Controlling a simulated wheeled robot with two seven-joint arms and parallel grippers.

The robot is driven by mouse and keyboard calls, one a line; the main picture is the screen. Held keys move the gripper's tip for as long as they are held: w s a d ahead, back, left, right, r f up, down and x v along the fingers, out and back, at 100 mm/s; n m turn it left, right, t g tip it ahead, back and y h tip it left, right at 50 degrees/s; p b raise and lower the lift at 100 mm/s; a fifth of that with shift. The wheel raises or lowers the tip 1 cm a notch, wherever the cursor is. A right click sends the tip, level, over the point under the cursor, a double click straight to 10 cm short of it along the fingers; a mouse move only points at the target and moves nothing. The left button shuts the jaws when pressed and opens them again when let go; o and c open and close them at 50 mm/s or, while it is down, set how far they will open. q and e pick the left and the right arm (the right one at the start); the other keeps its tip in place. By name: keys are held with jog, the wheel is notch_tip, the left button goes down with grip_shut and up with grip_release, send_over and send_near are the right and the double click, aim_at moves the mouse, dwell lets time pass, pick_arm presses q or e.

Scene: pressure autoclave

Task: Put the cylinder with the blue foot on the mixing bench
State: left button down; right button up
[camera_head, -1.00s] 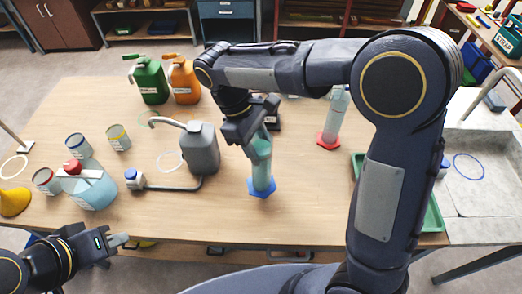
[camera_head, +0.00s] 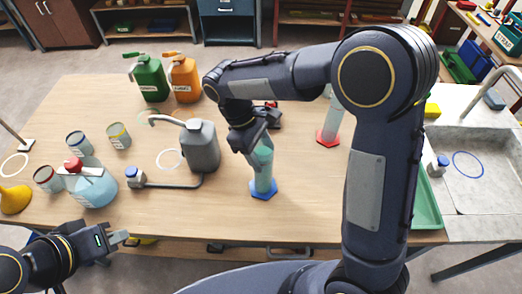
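The cylinder with the blue foot (camera_head: 264,171) stands upright over the front middle of the wooden bench (camera_head: 320,205). Its blue foot appears to be on or just above the bench top. My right gripper (camera_head: 257,140) is around the upper part of this cylinder and appears shut on it; the fingers hide the cylinder's top. My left gripper (camera_head: 117,239) is off the bench's front left edge, away from the cylinder, with nothing seen in it. Its finger gap is too small to judge.
A grey can (camera_head: 200,148) with a long spout stands left of the cylinder. A cylinder with a red foot (camera_head: 329,136) stands behind right. A green tray (camera_head: 428,205) and a sink (camera_head: 475,150) are at the right. Bare bench lies in front of the cylinder.

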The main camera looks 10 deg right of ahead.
jog(key=shift+o, duration=0.9)
jog(key=shift+r, duration=0.1)
jog(key=shift+r, duration=0.2)
jog(key=v, duration=1.1)
jog(key=shift+r+b, duration=0.3)
jog(key=shift+r, duration=0.1)
